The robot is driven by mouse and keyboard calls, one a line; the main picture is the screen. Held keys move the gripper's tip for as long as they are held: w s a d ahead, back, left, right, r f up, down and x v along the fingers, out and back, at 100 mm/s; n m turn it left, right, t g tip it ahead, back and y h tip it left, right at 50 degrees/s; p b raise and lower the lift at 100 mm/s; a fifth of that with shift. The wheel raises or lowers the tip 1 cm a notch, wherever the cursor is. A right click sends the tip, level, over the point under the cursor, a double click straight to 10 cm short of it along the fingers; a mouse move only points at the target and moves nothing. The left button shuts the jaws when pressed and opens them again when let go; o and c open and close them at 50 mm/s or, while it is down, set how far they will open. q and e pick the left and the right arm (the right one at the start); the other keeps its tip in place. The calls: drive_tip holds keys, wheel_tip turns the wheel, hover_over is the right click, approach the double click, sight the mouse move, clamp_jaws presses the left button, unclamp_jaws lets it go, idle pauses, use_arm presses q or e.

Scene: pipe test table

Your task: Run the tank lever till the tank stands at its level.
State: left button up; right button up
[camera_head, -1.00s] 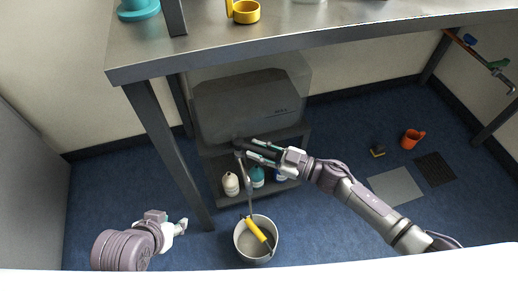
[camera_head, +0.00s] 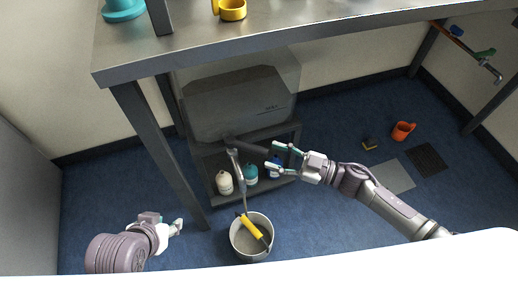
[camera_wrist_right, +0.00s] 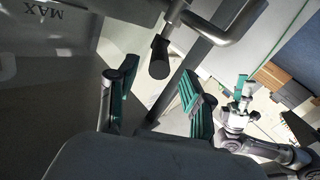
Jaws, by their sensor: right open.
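The tank (camera_head: 235,105) is a clear box, grey in its lower part, on a shelf under the table. In the right wrist view its wall (camera_wrist_right: 45,60) carries the word MAX at the top left. A lever with a black grip (camera_wrist_right: 158,58) hangs from a metal pipe there. My right gripper (camera_head: 272,157) is open and empty, to the right of the pipe in the head view. In the right wrist view its fingers (camera_wrist_right: 150,88) stand apart, below the lever grip and not touching it. My left gripper (camera_head: 176,227) is low on the left, away from the tank; its fingers are unclear.
A grey bucket (camera_head: 237,241) with a yellow-handled tool (camera_head: 252,227) stands on the blue floor below the pipe. Several bottles (camera_head: 225,183) stand on the lower shelf. The table leg (camera_head: 155,155) is left of the shelf. An orange cup (camera_head: 403,131) stands at the right.

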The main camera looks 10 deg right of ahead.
drive_tip(key=shift+v, duration=2.15)
idle(5.8)
